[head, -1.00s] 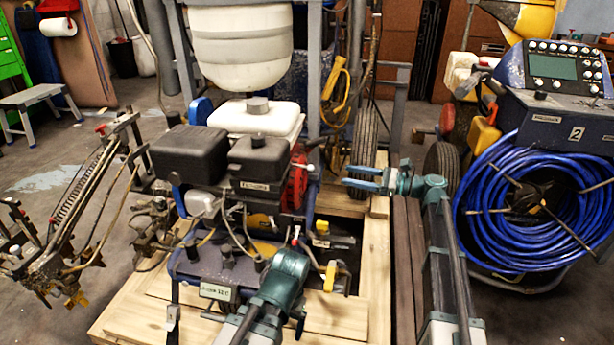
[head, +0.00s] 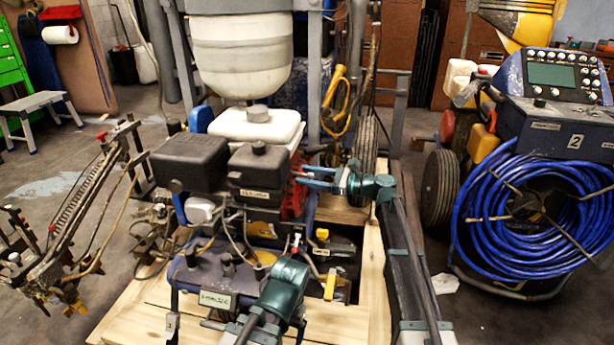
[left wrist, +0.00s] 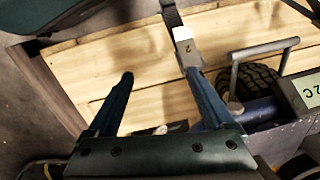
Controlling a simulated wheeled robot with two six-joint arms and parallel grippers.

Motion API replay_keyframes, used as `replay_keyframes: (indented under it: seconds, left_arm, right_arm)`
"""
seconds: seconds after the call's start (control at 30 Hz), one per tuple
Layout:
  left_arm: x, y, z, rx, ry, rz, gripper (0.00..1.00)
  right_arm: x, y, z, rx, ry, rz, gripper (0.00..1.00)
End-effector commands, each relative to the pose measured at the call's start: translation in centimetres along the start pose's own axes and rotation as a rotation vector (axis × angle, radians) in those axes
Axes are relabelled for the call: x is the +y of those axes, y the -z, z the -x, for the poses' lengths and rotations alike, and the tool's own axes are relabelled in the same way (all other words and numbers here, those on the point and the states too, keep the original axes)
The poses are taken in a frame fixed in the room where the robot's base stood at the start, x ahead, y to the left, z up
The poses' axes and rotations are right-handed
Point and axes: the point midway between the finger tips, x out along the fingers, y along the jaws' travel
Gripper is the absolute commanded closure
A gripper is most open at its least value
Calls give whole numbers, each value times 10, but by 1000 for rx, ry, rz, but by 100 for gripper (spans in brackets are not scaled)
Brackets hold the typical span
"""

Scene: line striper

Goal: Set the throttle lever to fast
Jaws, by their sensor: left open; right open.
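The line striper's engine (head: 252,172) has black boxes on top and a red part (head: 297,190) on its right side. A small lever with a red and white tip (head: 296,240) stands in front of the engine; I cannot tell whether it is the throttle lever. My right gripper (head: 308,178) is open with its blue fingers pointing left, at the engine's right side by the red part. Contact cannot be made out. My left gripper's fingers are hidden in the head view; in the left wrist view the left gripper (left wrist: 157,74) is open, over wooden planks, with nothing between its fingers.
A yellow handle (head: 330,284) stands right of my left wrist. A metal bracket (left wrist: 186,48) lies close to one left fingertip. A coiled blue hose (head: 490,210) on a machine with a control panel is at the right. Wooden planks (head: 140,320) lie beneath the striper.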

Motion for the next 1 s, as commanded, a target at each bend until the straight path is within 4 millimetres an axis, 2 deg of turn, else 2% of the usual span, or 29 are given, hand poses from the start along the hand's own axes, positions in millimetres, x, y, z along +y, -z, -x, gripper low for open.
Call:
replay_keyframes:
  seconds: [0.37,0.67,1.0]
  left_arm:
    - [0,0,0,0,0,0,14]
    - [0,0,0,0,0,0,14]
    - [0,0,0,0,0,0,14]
  right_arm:
    - [0,0,-4,0,1,0,45]
    - [0,0,-4,0,0,0,99]
    - [0,0,-4,0,0,0,100]
